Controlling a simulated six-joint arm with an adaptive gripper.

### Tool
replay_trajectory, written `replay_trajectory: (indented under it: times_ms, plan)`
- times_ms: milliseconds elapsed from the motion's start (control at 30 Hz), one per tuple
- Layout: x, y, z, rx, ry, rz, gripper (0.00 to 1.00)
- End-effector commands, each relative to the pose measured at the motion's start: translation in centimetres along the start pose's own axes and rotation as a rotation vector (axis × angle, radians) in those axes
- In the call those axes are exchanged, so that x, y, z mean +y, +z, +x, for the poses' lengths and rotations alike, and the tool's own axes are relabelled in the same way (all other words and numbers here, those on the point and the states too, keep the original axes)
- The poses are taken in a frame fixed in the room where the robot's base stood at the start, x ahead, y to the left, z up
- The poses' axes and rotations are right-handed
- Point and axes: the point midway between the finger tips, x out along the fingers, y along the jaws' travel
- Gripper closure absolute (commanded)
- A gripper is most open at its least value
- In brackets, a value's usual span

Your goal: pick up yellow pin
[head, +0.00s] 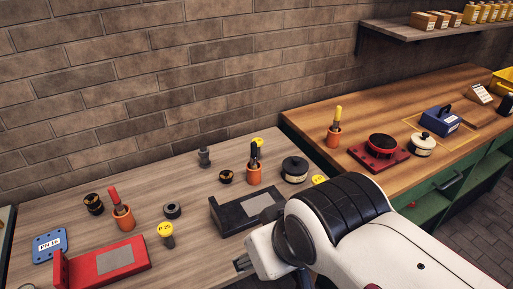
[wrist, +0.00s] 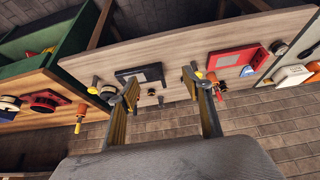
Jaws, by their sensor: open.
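The yellow pin (head: 338,113) stands upright in an orange holder (head: 333,136) on the warm-brown bench at the right in the head view. In the wrist view, which is turned upside down, the orange holder with its pin (wrist: 80,118) shows at the left, apart from my fingers. My gripper (wrist: 160,88) is open and empty, its two fingers spread over the pale bench. In the head view only a dark bit of my gripper (head: 243,264) shows at the front; my white arm hides the rest.
Red (head: 113,195) and black (head: 254,153) pins stand in orange holders on the pale bench (head: 200,190). A red block (head: 105,262) and dark block (head: 240,212) lie there. A red flanged part (head: 380,150), white-lidded pot (head: 422,144) and blue box (head: 440,120) are right of the yellow pin.

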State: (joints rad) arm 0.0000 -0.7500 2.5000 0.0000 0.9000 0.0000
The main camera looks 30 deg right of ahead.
Motion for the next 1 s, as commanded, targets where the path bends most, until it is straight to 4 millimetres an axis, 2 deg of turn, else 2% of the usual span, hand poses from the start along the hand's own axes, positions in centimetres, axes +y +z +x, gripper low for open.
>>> replay_trajectory:
  times_ms: [633,767,1000]
  plan:
    - [0.2,-0.4,0.2,0.004,0.008,-0.002,0.49]
    - [0.9,-1.4,0.7,0.017,0.030,-0.011,0.49]
    - [3.2,-5.4,2.8,0.071,0.105,-0.056,0.49]
